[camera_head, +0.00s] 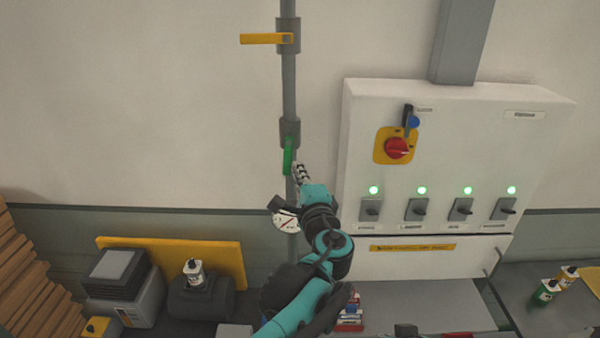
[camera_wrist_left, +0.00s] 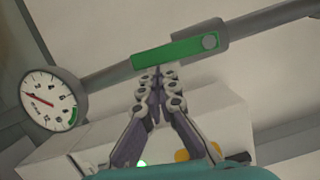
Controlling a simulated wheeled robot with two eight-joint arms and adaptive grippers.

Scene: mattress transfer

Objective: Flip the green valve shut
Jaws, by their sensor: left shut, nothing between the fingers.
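The green valve handle (camera_head: 288,156) is on the vertical grey pipe (camera_head: 289,75), below a collar, and lies along the pipe. In the left wrist view the green handle (camera_wrist_left: 165,52) runs from its round pivot along the pipe, towards the gauge. My left gripper (camera_head: 300,172) is shut and empty, just right of the handle's lower part. In the left wrist view its closed fingertips (camera_wrist_left: 158,72) are right at the handle's edge; I cannot tell whether they touch it. My right gripper is not in view.
A yellow handle (camera_head: 262,39) sticks out across the pipe higher up. A round gauge (camera_wrist_left: 52,98) sits on the pipe beyond the green handle. A white cabinet (camera_head: 470,150) with switches, green lamps and a red knob stands right of my arm. Equipment (camera_head: 126,288) stands at lower left.

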